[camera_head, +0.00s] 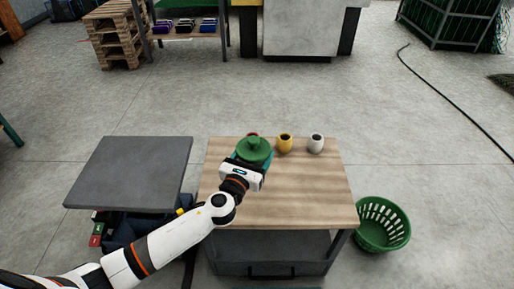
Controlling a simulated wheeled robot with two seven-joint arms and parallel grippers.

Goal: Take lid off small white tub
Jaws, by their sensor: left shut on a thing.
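The small white tub (317,146) stands upright at the back right of the wooden table top, with a dark round opening on top. My left gripper (250,160) is at the back left of that table, to the left of the tub and apart from it. It is shut on a green round lid-like piece with a knob (254,149). The gripper and this piece hide most of what is beneath, where some teal shows. My right gripper is not in view.
A yellow cup-like tub (286,146) stands between the green piece and the white tub. A bit of red shows behind the green piece. A grey table (130,172) stands at left, and a green basket (382,238) is on the floor at right. The table's front right is clear.

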